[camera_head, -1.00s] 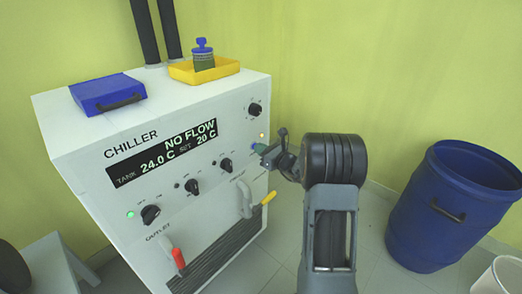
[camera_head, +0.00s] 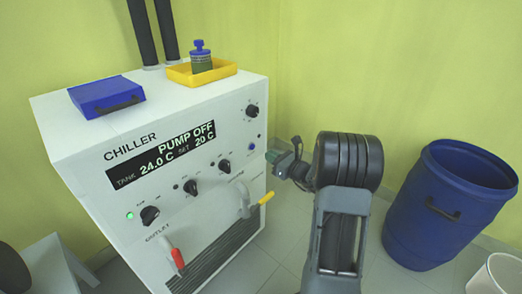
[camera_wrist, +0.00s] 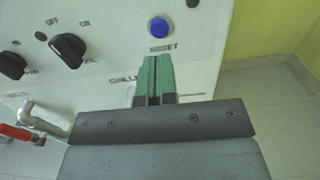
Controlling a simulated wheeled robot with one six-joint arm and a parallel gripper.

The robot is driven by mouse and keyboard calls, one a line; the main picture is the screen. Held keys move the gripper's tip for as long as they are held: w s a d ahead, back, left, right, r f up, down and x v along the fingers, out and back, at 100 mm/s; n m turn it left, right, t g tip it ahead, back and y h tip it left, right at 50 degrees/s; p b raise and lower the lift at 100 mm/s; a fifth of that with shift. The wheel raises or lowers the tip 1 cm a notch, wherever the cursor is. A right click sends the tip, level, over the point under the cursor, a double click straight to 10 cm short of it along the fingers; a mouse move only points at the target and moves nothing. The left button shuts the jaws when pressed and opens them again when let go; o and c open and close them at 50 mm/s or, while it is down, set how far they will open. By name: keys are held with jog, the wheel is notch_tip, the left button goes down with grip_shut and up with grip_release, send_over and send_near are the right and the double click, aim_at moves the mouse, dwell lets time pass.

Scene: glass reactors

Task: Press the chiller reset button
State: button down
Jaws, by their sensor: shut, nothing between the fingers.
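The white chiller (camera_head: 95,165) stands at the left in the head view. Its display (camera_head: 160,154) reads PUMP OFF, TANK 24.0 C, SET 20 C. The round blue reset button (camera_head: 251,147) is on the right of its front panel; in the wrist view the button (camera_wrist: 159,28) shows above the word RESET. My gripper (camera_head: 271,156) is shut and empty, to the right of the button in the head view. In the wrist view its green fingertips (camera_wrist: 156,62) are below the button in the picture, apart from it.
A yellow-handled valve (camera_head: 266,199) and a red-handled valve (camera_head: 178,258) stick out of the panel below several black knobs. A yellow tray (camera_head: 202,77) with a bottle and a blue case (camera_head: 107,97) lie on top. A blue barrel (camera_head: 452,205) stands at the right.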

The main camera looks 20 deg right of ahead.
jog(key=p+v, duration=0.1)
jog(key=v, duration=0.5)
jog(key=shift+s, duration=0.25)
jog(key=shift+d, duration=0.15)
dwell(0.4)
jog(key=s+a+r+n+g+y+p, duration=0.1)
jog(key=s+a+r+n+g+p, duration=0.55)
jog(key=a+r+n+p, duration=0.35)
jog(key=s+a+r+n+g+p, duration=0.65)
jog(key=a+r+n+p, duration=0.25)
jog(key=a+r, duration=0.15)
jog(key=s+d+r+n+h+p, duration=0.1)
jog(key=s+r+n+h+p, duration=0.2)
jog(key=r+n+p, duration=0.3)
jog(key=s+d+r+n+h+p, duration=0.2)
jog(key=r+n+h+p, duration=0.3)
jog(key=r, duration=0.3)
jog(key=shift+s+n+h+p, duration=0.3)
jog(key=shift+s+n+p, duration=0.1)
jog(key=shift+s+n, duration=0.25)
jog(key=shift+d, duration=0.1)
